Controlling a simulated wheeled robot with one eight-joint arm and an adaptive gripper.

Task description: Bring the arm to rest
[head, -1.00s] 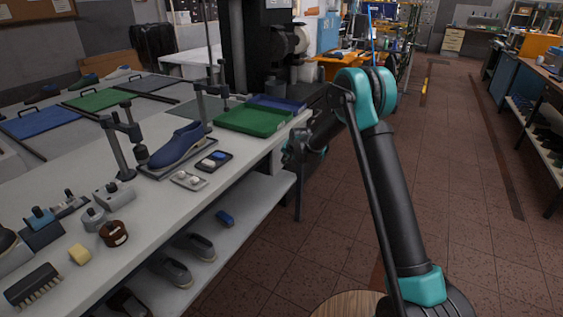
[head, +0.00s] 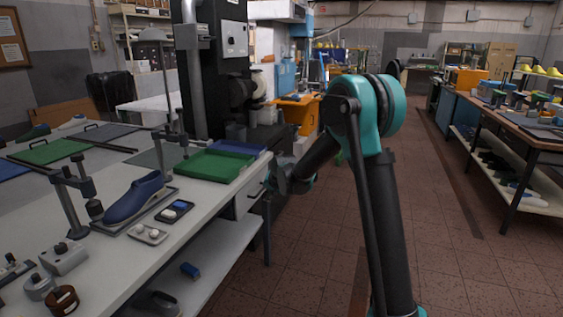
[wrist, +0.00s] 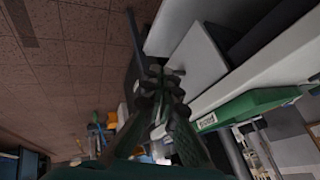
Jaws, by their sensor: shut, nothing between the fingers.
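My arm rises at the middle right of the head view and bends at a teal elbow. Its forearm points down and away to the left. My gripper (head: 272,184) hangs over the aisle beside the far end of the workbench, partly hidden by the forearm's angle. In the wrist view my gripper (wrist: 160,84) has its fingers together with nothing between them. The workbench (head: 127,262) lies to its left, with a blue shoe last (head: 134,198) on a stand.
A green tray (head: 212,166) and a blue tray (head: 240,148) lie at the bench end near my gripper. The green tray (wrist: 247,105) also shows in the wrist view. The tiled aisle (head: 455,265) is clear. Another bench (head: 528,150) stands at the right.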

